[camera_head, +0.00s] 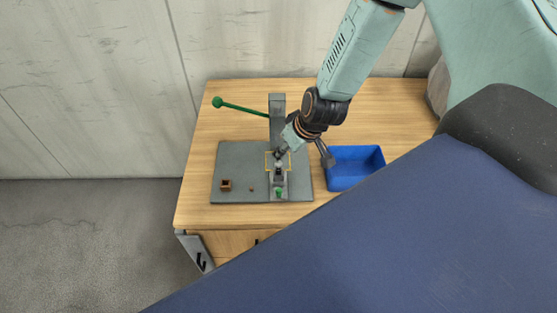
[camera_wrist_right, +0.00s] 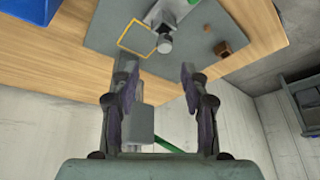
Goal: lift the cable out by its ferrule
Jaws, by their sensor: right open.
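A grey press (camera_head: 278,104) with a long green-knobbed lever (camera_head: 240,108) stands on a grey plate (camera_head: 232,160) on the table. In front of its column is a small grey fitting (camera_head: 279,176) with a green end (camera_head: 279,192); in the right wrist view a grey cylinder (camera_wrist_right: 165,43) shows there. I cannot clearly tell the cable or its ferrule apart from these parts. My right gripper (camera_head: 303,154) is open with fingers apart, above and near the fitting; in the wrist view its fingertips (camera_wrist_right: 158,68) hold nothing. My left gripper is not in view.
A blue tray (camera_head: 354,148) stands to the right of the plate. A brown block (camera_head: 226,185) and a tiny brown piece (camera_head: 251,188) sit on the plate's front left. A yellow square outline (camera_wrist_right: 137,38) lies by the fitting. The table's left side is clear.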

